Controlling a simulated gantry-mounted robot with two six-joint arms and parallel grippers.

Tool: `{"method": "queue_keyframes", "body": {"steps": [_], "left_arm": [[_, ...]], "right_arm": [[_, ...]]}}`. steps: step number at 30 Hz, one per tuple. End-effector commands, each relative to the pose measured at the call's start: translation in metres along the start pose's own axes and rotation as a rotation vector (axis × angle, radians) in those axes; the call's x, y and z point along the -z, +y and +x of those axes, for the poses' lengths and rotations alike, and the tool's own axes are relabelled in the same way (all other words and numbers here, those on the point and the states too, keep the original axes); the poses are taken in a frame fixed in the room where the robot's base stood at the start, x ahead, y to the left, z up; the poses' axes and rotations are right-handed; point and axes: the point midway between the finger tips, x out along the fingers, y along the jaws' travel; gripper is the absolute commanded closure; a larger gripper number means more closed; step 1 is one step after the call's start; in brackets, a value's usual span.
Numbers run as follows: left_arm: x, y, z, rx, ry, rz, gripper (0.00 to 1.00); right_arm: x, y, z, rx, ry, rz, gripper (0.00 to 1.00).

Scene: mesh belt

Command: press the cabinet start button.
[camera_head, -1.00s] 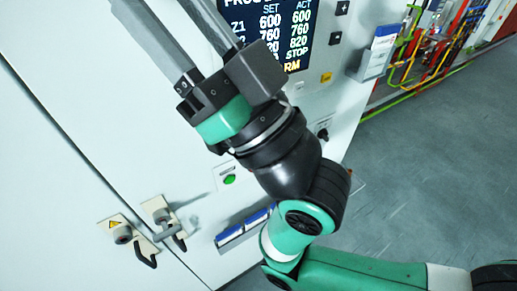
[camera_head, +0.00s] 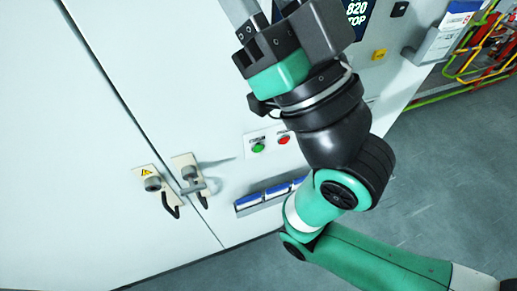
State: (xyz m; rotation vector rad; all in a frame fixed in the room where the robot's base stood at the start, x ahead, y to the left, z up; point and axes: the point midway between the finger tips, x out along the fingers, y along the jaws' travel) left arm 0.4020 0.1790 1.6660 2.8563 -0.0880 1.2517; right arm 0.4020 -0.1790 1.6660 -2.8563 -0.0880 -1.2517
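The green button (camera_head: 258,147) sits on a small white plate on the cabinet front, and it is in clear view. My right gripper (camera_head: 264,12) is above it in the picture. Its fingers run up out of the top edge, so the fingertips are hidden. The finger bases stand apart with a gap and nothing shows between them. The gripper does not touch the button. My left gripper is not in view.
A red button (camera_head: 283,140) is just right of the green one, close to my wrist. Door handles (camera_head: 190,180) stick out at left. Blue-fronted holders (camera_head: 268,197) sit below. Open floor lies right.

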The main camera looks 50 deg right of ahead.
Motion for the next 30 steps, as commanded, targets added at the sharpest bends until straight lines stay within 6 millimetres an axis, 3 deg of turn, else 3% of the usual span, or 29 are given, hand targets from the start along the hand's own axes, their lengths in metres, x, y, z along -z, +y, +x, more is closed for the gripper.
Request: {"method": "queue_keyframes", "body": {"steps": [1, 6, 7, 30], "left_arm": [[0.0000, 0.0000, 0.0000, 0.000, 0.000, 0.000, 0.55], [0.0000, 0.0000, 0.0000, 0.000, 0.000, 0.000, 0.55], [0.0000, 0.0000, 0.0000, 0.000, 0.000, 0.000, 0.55], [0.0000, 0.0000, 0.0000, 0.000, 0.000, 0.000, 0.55]], "right_arm": [[0.0000, 0.0000, 0.0000, 0.000, 0.000, 0.000, 0.68], [0.0000, 0.0000, 0.0000, 0.000, 0.000, 0.000, 0.99], [0.0000, 0.0000, 0.0000, 0.000, 0.000, 0.000, 1.00], [0.0000, 0.0000, 0.0000, 0.000, 0.000, 0.000, 1.00]]}}
